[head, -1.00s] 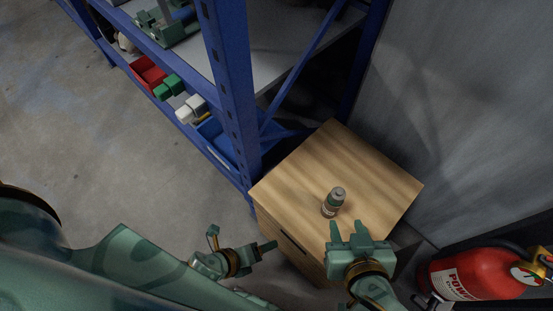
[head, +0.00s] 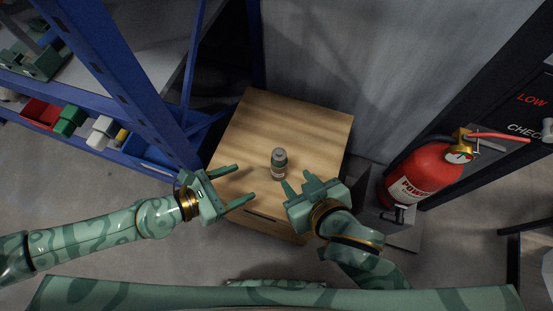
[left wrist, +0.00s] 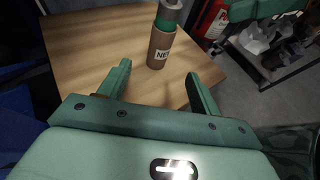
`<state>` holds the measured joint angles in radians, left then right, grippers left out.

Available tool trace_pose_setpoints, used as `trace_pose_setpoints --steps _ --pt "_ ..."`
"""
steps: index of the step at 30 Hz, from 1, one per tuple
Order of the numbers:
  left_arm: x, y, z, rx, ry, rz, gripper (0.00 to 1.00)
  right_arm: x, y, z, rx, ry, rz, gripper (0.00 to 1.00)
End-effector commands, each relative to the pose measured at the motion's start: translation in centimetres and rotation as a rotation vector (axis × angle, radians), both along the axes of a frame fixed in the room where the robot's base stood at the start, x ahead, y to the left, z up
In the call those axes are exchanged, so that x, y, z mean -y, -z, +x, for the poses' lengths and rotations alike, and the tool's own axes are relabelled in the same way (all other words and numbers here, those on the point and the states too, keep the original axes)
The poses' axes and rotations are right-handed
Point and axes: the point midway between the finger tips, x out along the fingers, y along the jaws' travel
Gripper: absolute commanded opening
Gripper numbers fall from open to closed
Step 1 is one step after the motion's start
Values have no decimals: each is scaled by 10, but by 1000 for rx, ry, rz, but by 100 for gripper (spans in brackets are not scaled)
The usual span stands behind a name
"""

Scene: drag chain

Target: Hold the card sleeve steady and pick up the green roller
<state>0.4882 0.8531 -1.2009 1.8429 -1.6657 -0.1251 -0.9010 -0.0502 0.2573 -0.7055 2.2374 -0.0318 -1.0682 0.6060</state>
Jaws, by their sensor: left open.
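The card sleeve (head: 278,172) stands upright on the wooden cabinet top. It also shows in the left wrist view as a brown tube (left wrist: 160,48) with part of a printed label. The green roller (left wrist: 166,24) stands inside the sleeve, its green part and grey top above the rim; its top also shows in the head view (head: 279,155). My left gripper (head: 245,182) is open and empty, left of the sleeve, fingers pointing toward it and apart from it. My right gripper (head: 296,179) is open, just right of and nearer than the sleeve; no contact is clear.
The wooden cabinet (head: 310,115) has a clear top otherwise. A blue shelf rack (head: 130,80) with coloured bins rises at the left. A red fire extinguisher (head: 425,175) stands to the right, and a grey wall (head: 360,60) is behind.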

Motion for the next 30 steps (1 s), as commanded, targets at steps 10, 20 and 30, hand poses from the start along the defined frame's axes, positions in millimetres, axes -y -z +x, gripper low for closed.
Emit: trace_pose_setpoints --steps 10,20,30 --pt "64 30 42 1 0 -4 64 0 0 0 0 0 0 36" --pt "105 51 69 0 0 -1 64 0 0 0 0 0 0 36" --pt "111 55 73 -2 -1 -1 64 0 0 0 0 0 0 36"
